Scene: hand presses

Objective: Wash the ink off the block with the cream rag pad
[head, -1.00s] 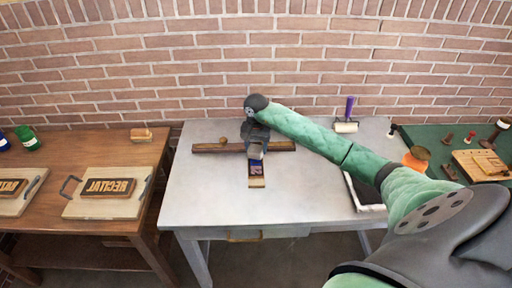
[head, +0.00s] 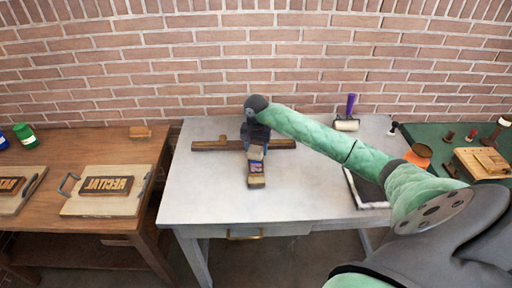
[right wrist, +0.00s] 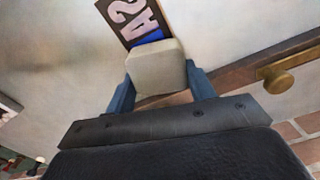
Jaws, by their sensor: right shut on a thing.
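The block (head: 256,182) lies on the pale table, with raised pale lettering on its dark face. In the right wrist view the block (right wrist: 124,16) shows pale letters, and blue ink shows beside the pad. My right gripper (head: 256,149) is shut on the cream rag pad (right wrist: 156,66), its blue-grey fingers on both sides. The pad is at the end of the block nearer the wall and hides part of it; I cannot tell whether it is pressing on it. My left gripper is not in view.
A wooden bar (head: 215,145) with a round knob lies behind the block. A purple-handled roller (head: 347,122) stands at the back right. A white-rimmed tray (head: 372,204) is partly behind my right arm. Type blocks on boards lie on the left table (head: 70,150). The pale table's left front is clear.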

